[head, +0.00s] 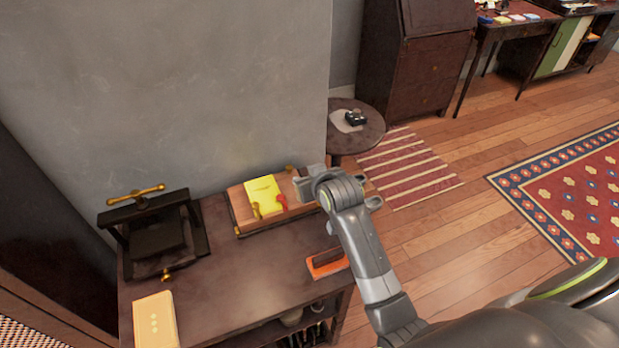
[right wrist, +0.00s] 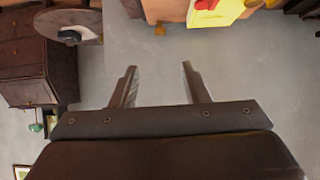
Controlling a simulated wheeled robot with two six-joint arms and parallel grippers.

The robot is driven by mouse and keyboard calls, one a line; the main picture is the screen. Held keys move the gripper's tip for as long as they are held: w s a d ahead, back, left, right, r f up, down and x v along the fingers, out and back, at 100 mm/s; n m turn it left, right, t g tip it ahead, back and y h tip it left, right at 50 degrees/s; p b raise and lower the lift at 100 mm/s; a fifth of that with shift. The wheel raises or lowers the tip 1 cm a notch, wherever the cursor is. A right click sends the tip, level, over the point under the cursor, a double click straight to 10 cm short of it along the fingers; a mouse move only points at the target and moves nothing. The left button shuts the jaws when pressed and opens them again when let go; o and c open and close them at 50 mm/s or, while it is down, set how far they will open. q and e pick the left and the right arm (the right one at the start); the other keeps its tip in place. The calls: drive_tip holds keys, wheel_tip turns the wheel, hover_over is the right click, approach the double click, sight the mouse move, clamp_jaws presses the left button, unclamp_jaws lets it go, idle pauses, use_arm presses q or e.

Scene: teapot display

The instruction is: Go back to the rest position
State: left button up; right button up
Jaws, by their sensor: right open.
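My right gripper (head: 304,184) is at the right end of the wooden stand on the dark table, with its arm coming in from the lower right. In the right wrist view its two fingers (right wrist: 159,67) are apart with nothing between them, against the grey wall. A yellow book (head: 263,195) lies on the wooden stand (head: 243,222), left of the gripper; the book also shows at the top of the right wrist view (right wrist: 217,12). My left gripper is in neither view.
The dark table (head: 225,290) holds a black press (head: 157,238) with a brass handle, a cream booklet (head: 155,320) and an orange-based block (head: 327,263). A small round table (head: 368,135) stands behind. Wooden floor (head: 440,225) is open at right.

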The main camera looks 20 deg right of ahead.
idle(0.4)
drive_tip(key=s+d+f+g+h, duration=0.1)
drive_tip(key=s+d+f+g, duration=0.15)
drive_tip(key=s, duration=0.95)
drive_tip(key=s+d+f+m+g, duration=0.15)
drive_tip(key=s+d, duration=0.25)
drive_tip(key=s, duration=0.8)
drive_tip(key=s+d+f+n+g+h, duration=0.1)
drive_tip(key=s+d+f+g, duration=0.2)
drive_tip(key=s, duration=0.9)
wheel_tip(320, 180, down, 24)
drive_tip(key=d+g, duration=0.1)
drive_tip(key=d, duration=0.1)
drive_tip(key=s+a+f+g, duration=0.1)
drive_tip(key=s+f, duration=1.3)
drive_tip(key=f, duration=0.1)
drive_tip(key=shift+s+a+f+g+y, duration=0.2)
drive_tip(key=shift+s+a+g+y, duration=0.1)
drive_tip(key=shift+s, duration=0.05)
drive_tip(key=shift+m, duration=0.25)
